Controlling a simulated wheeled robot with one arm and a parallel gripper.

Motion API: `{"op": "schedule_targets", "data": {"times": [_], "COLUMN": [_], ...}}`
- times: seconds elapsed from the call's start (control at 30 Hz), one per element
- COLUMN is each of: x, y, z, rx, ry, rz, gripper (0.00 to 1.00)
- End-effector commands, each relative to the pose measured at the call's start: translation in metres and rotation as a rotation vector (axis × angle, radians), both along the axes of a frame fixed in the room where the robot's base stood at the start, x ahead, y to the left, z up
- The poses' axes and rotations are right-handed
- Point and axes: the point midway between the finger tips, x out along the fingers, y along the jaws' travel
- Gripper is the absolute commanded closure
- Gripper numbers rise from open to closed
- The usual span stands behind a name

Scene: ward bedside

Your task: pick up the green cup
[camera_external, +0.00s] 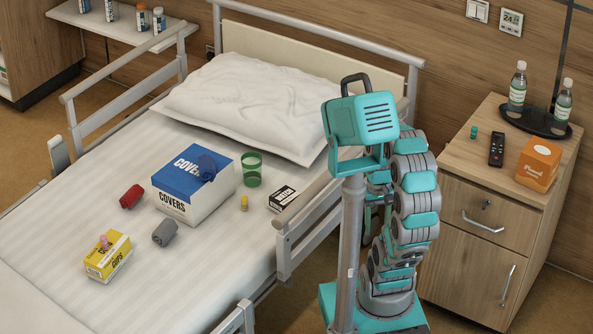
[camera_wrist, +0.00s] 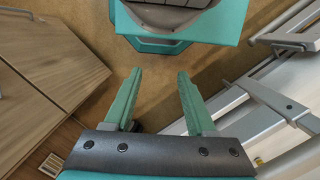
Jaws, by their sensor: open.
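The green cup (camera_external: 252,169) stands on the bed, right of the blue and white COVERS box and just below the pillow. It looks green with a pale band. My gripper's two green fingers (camera_wrist: 160,100) are apart and empty in the wrist view, above the brown floor between the cabinet and the bed rail. In the external view my arm is folded up beside the bed, and I cannot make out the fingertips there. The cup does not show in the wrist view.
Near the cup are the COVERS box (camera_external: 200,198), a small yellow item (camera_external: 244,203) and a black and white box (camera_external: 282,198). The bed's side rail (camera_external: 305,225) stands between my arm and the mattress. The bedside cabinet (camera_external: 480,215) is on my right.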

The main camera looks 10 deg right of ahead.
Motion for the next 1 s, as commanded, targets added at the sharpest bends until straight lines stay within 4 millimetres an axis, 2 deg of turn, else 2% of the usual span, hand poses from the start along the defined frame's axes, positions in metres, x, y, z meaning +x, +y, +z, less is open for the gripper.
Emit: {"op": "schedule_targets", "data": {"times": [0.4, 0.8, 1.0], "x": [0.0002, 0.0002, 0.0001], "y": [-0.0003, -0.0003, -0.0003], "z": [0.0004, 0.0004, 0.0004], "rx": [-0.001, -0.001, -0.001], "ry": [0.000, 0.000, 0.001], "rz": [0.001, 0.001, 0.001], "gripper": [0.44, 0.00, 0.00]}}
